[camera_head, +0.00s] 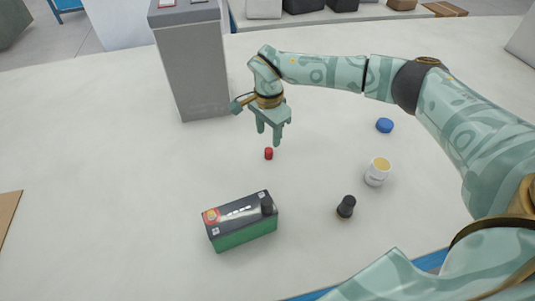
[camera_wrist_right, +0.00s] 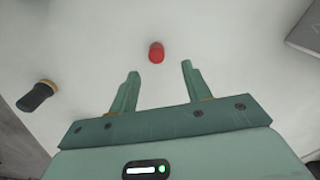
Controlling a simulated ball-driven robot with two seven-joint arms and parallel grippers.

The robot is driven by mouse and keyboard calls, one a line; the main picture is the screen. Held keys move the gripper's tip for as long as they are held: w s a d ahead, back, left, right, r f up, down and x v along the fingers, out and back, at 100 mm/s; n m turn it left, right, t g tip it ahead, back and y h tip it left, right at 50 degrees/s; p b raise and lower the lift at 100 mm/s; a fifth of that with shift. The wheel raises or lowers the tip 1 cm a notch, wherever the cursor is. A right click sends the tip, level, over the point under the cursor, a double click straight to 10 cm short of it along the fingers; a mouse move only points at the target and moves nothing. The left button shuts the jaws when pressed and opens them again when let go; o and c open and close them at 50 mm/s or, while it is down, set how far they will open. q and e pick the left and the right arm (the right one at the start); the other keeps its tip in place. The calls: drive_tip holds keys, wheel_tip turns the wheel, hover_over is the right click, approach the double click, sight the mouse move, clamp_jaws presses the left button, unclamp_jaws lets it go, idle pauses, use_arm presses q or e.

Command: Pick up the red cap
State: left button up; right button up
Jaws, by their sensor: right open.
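The small red cap (camera_head: 268,154) lies on the white table in the head view, just below my right gripper (camera_head: 270,135). My right gripper is open and empty, with its fingers pointing down above the table. In the right wrist view the red cap (camera_wrist_right: 156,52) shows beyond the fingertips and between their lines, apart from both fingers of the right gripper (camera_wrist_right: 160,68). My left gripper is not in view.
A green and black battery (camera_head: 240,221) stands nearer me. A black cap (camera_head: 346,207), a white cup (camera_head: 377,172) and a blue cap (camera_head: 385,125) are to the right. A tall grey box (camera_head: 192,70) stands behind left.

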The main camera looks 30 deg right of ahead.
sight(269, 150)
drive_tip(key=f, duration=0.2)
drive_tip(key=f+b, duration=0.1)
drive_tip(key=f, duration=0.2)
drive_tip(key=shift+s+a+f+b, duration=0.1)
drive_tip(key=shift+s+f+b, duration=0.15)
drive_tip(key=shift+f+b, duration=0.1)
drive_tip(key=shift+r, duration=0.2)
drive_tip(key=shift+c, duration=0.6)
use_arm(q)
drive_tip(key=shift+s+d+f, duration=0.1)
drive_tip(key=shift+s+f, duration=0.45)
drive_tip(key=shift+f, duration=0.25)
use_arm(e)
drive_tip(key=c, duration=0.9)
